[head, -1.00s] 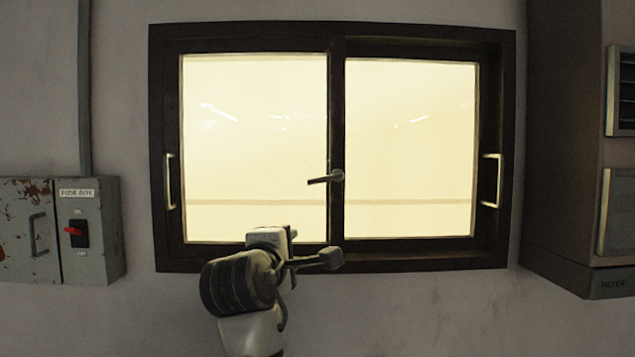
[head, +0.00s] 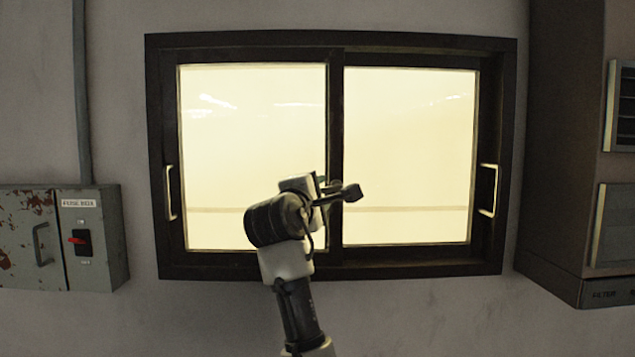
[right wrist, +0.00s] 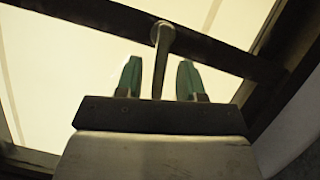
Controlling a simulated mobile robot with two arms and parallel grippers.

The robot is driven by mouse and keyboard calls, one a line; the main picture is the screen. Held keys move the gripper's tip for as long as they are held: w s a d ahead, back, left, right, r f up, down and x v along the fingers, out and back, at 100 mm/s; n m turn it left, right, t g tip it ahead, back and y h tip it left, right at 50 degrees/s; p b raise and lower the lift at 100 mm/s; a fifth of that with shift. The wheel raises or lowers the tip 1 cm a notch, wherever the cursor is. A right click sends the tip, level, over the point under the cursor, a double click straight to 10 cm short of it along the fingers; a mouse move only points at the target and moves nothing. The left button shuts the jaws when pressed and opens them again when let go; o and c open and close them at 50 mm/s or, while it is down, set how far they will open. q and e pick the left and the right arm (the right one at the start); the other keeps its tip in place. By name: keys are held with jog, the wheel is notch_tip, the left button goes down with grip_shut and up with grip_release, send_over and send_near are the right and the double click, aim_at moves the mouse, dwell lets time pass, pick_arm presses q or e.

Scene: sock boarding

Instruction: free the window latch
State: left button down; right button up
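The window latch (right wrist: 162,58) shows in the right wrist view as a metal lever on a round pivot, set on the dark bar of the window (head: 335,110). In the head view my right arm and gripper hide it. My right gripper (head: 342,191) is up at the middle post. In the right wrist view its two green-padded fingers (right wrist: 159,78) are open, one on each side of the lever, with a visible gap to each. How deep the lever sits between them I cannot tell. My left gripper is not in view.
The window has a pull handle on the left (head: 171,192) and one on the right (head: 489,190). A grey fuse box (head: 98,255) with a red switch hangs at left. A tall cabinet (head: 565,150) stands out at right. The wall below the window is clear.

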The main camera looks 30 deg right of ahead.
jog(key=shift+w+d, duration=0.2)
grip_shut()
jog(key=shift+r+m+g+y, duration=0.2)
jog(key=shift+r+m+y, duration=0.05)
jog(key=shift+m, duration=0.45)
jog(key=shift+r+m+g+y, duration=0.2)
jog(key=shift+m+y, duration=0.05)
jog(key=shift+m, duration=0.45)
grip_release()
jog(key=shift+a, duration=0.1)
